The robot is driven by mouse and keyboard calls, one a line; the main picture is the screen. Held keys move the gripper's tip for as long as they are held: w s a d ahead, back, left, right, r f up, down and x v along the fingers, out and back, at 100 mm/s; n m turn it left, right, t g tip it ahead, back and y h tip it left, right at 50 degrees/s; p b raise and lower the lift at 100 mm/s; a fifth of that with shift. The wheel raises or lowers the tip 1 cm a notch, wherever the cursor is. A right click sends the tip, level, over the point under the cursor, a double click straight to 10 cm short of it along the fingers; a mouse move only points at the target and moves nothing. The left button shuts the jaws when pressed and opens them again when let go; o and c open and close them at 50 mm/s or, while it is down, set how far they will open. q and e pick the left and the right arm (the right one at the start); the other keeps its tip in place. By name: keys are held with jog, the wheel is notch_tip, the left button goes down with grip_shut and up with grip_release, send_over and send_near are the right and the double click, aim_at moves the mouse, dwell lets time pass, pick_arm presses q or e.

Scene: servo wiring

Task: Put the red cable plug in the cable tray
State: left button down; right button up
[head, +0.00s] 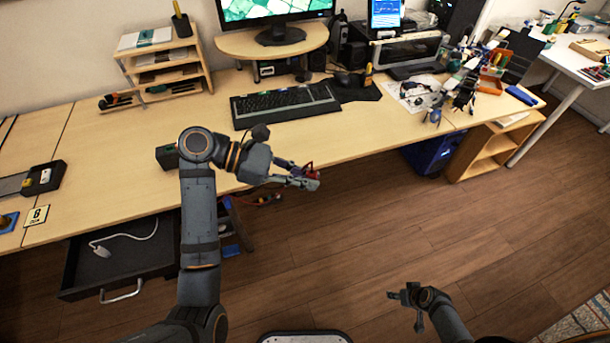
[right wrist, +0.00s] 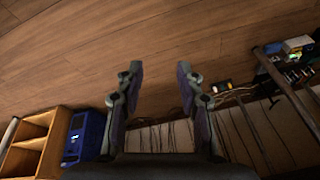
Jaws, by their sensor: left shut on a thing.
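The red cable plug (head: 309,169) is between the fingertips of my left gripper (head: 306,178), which is shut on it. My left gripper holds it out past the front edge of the desk, in front of the keyboard, above the floor. Its cable cannot be made out clearly. My right gripper (head: 404,302) is low at the bottom right of the head view, over the floor. In the right wrist view its fingers (right wrist: 158,78) are apart with nothing between them. I cannot pick out the cable tray with certainty; cables (head: 262,199) hang under the desk edge behind my left arm.
The desk (head: 130,185) carries a keyboard (head: 285,104) and a shelf rack (head: 163,66). An open drawer (head: 120,262) holds a white cable. A blue bin (head: 430,155) and a wooden shelf (head: 492,150) stand at the right. The floor (head: 350,240) in front is clear.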

jog(key=s+a+f, duration=0.2)
jog(key=s+f, duration=0.1)
jog(key=s, duration=0.3)
jog(key=s+a+f+g+h, duration=0.1)
jog(key=s+f, duration=0.2)
jog(key=s, duration=0.4)
jog(key=s+a+f+g+h, duration=0.1)
jog(key=s+a+f, duration=0.1)
jog(key=s, duration=0.5)
jog(key=shift+s+a+f+n, duration=0.15)
jog(key=shift+a+f+n, duration=0.2)
jog(key=shift+f, duration=0.15)
